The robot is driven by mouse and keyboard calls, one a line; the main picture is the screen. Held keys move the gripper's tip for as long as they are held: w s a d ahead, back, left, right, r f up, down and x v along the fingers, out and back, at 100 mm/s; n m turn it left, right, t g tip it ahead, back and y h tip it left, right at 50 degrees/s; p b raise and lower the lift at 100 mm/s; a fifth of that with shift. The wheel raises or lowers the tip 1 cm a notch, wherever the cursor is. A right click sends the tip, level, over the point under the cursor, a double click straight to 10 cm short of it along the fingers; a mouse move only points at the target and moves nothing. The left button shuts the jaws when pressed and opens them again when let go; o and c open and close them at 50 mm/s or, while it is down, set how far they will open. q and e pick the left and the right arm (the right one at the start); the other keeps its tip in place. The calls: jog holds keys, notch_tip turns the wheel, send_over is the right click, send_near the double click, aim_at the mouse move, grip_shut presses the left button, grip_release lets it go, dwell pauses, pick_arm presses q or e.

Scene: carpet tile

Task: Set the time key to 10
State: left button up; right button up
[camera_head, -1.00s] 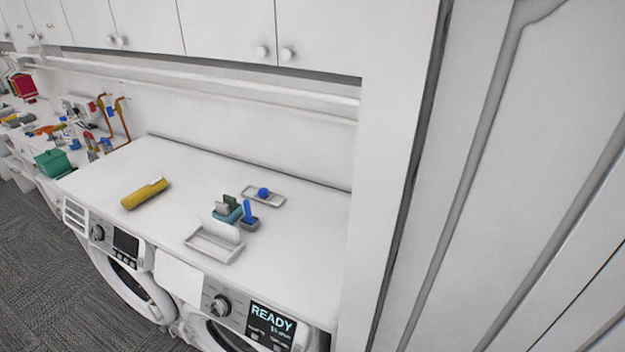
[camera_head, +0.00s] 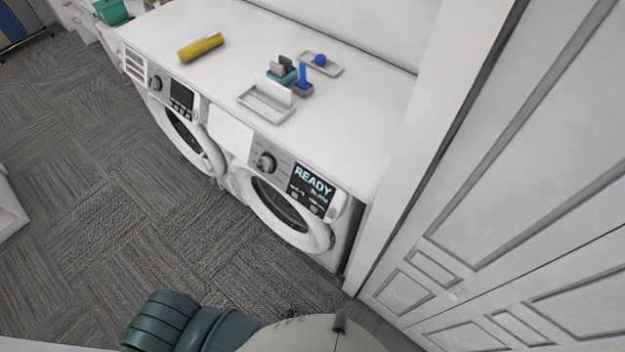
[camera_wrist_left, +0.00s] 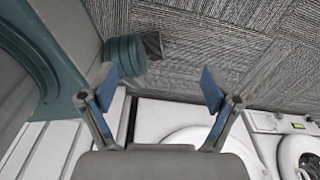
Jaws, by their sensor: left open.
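In the head view, the near machine's dark display (camera_head: 313,188) reads READY, with smaller text below it that I cannot read clearly. Small keys (camera_head: 305,198) sit on the panel by the display; which one is the time key is too small to tell. A round dial (camera_head: 265,163) is to the left of the display. The left gripper is not in the head view. My right gripper is in neither view.
A second machine with its own display (camera_head: 182,95) stands to the left. The white counter (camera_head: 350,110) holds a yellow roll (camera_head: 200,47), a white tray (camera_head: 266,103) and a dish with a blue ball (camera_head: 320,60). A panelled white door (camera_head: 480,200) bounds the right. The carpet (camera_head: 120,200) before the machines is clear.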

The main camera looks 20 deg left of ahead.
pick_arm(q)
grip_shut()
dwell(0.3)
jog(key=shift+a, duration=0.1)
dwell(1.1)
